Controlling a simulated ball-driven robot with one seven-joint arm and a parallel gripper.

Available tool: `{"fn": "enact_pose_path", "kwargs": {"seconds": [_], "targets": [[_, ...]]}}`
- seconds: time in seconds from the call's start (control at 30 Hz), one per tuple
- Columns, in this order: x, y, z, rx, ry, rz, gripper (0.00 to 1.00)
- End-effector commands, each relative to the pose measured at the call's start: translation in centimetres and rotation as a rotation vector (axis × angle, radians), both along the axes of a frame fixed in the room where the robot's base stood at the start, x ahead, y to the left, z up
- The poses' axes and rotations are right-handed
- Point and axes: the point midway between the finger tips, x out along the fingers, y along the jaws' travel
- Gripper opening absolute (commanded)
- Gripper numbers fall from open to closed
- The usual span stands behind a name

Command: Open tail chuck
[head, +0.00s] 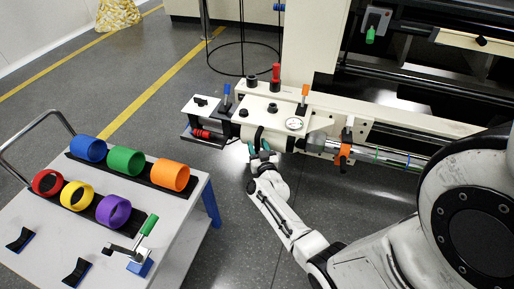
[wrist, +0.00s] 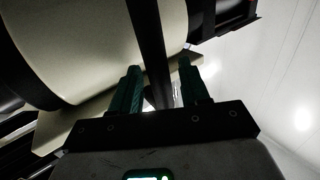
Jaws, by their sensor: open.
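A cream drum-shaped housing (head: 264,137) sits on the machine, with a round dial (head: 294,124) to its right. It may be the tail chuck, but I cannot tell for sure. My gripper (head: 262,150) is at the front of this housing, with green fingers. In the wrist view my gripper (wrist: 160,72) is open, its two fingers on either side of a dark bar (wrist: 150,45). The bar runs beside the cream drum (wrist: 70,45). I cannot tell whether the fingers touch it.
A white trolley (head: 190,215) at the left carries several coloured rings and a green-handled crank (head: 148,226). An orange clamp (head: 345,150) holds a bar to the right of the dial. Blue (head: 227,90) and orange (head: 305,90) levers stand on the machine. Grey floor separates trolley and machine.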

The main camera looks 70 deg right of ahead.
Motion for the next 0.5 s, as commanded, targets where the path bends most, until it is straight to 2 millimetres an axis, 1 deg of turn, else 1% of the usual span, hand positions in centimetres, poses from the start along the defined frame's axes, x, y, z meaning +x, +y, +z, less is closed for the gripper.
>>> {"fn": "enact_pose_path", "kwargs": {"seconds": [0.1,0.37,0.5], "targets": [[0.32,-0.4,-0.07,0.001,0.001,0.001,0.45],[0.37,-0.46,-0.01,0.001,0.001,0.001,0.45],[0.37,-0.45,0.0,0.001,0.001,0.001,0.33]]}}
